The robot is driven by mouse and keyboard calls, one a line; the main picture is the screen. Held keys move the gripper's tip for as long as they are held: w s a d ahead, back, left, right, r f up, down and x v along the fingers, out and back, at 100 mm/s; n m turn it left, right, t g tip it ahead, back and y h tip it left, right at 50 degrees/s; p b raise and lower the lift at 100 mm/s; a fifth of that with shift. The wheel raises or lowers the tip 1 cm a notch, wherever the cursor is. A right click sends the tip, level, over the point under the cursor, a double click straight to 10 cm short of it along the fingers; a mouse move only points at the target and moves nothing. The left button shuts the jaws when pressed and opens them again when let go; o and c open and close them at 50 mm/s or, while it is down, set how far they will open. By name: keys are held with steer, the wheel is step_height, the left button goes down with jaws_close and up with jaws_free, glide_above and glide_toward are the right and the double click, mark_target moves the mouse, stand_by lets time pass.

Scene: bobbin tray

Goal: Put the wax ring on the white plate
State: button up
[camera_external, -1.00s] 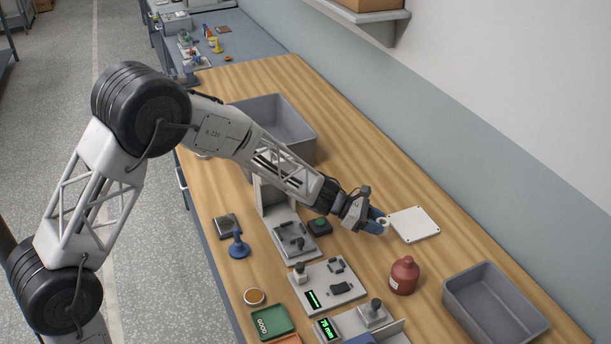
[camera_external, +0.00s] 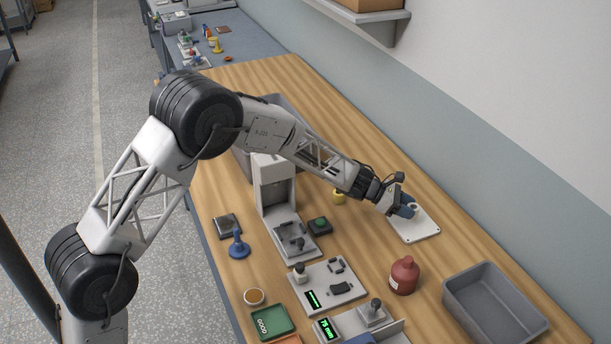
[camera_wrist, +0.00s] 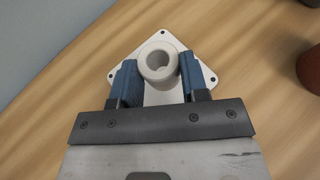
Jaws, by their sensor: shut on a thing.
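The wax ring, a pale off-white thick ring (camera_wrist: 158,62), sits between the two blue fingers of my gripper (camera_wrist: 157,76) in the wrist view. The gripper is shut on it. The square white plate (camera_wrist: 127,53) with small dark corner holes lies directly behind the ring in that view. In the external view my gripper (camera_external: 410,208) is over the far part of the white plate (camera_external: 421,230) and hides some of it. Whether the ring touches the plate cannot be told.
A dark red bottle (camera_external: 404,276) stands in front of the plate, and an empty grey bin (camera_external: 489,272) is to its right. A small yellow object (camera_external: 338,196) stands left of the gripper. Fixtures (camera_external: 328,284) fill the front left. Wood beyond the plate is clear.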

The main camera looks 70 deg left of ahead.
steer(key=shift+w+a, duration=0.15)
steer(key=shift+w, duration=0.75)
steer(key=shift+f, duration=0.15)
steer(key=shift+f, duration=1.65)
steer(key=shift+f, duration=0.15)
steer(key=o, duration=0.9)
steer(key=shift+r, duration=0.2)
steer(key=shift+v, duration=3.75)
